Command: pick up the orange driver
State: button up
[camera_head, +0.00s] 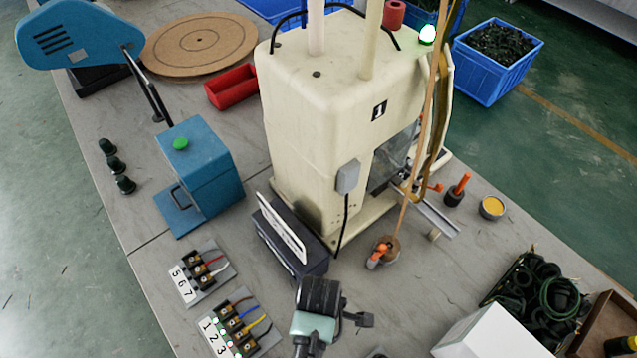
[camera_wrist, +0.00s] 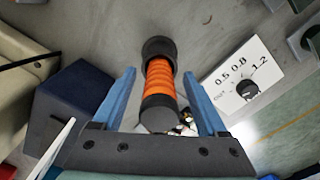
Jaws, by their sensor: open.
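The orange driver (camera_wrist: 160,75) shows in the wrist view as a ribbed orange barrel with black ends. It lies between the two blue fingers of my gripper (camera_wrist: 159,74), which are open on either side of it. Gaps show between the barrel and both fingers, so they do not grip it. The driver's near end is close to my gripper's dark palm bar. In the head view my wrist (camera_head: 318,310) is at the bottom middle, and I cannot make out the driver or the fingertips there.
A dark blue box (camera_wrist: 68,105) stands left of my gripper; it also shows in the head view (camera_head: 290,245). A white card with a knob (camera_wrist: 245,78) is on the right. The cream machine (camera_head: 310,130) stands behind. Numbered wire blocks (camera_head: 235,325) lie at left, a white box (camera_head: 490,335) at right.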

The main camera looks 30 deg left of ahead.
grip_shut()
jog(key=shift+r, duration=0.15)
dwell(0.4)
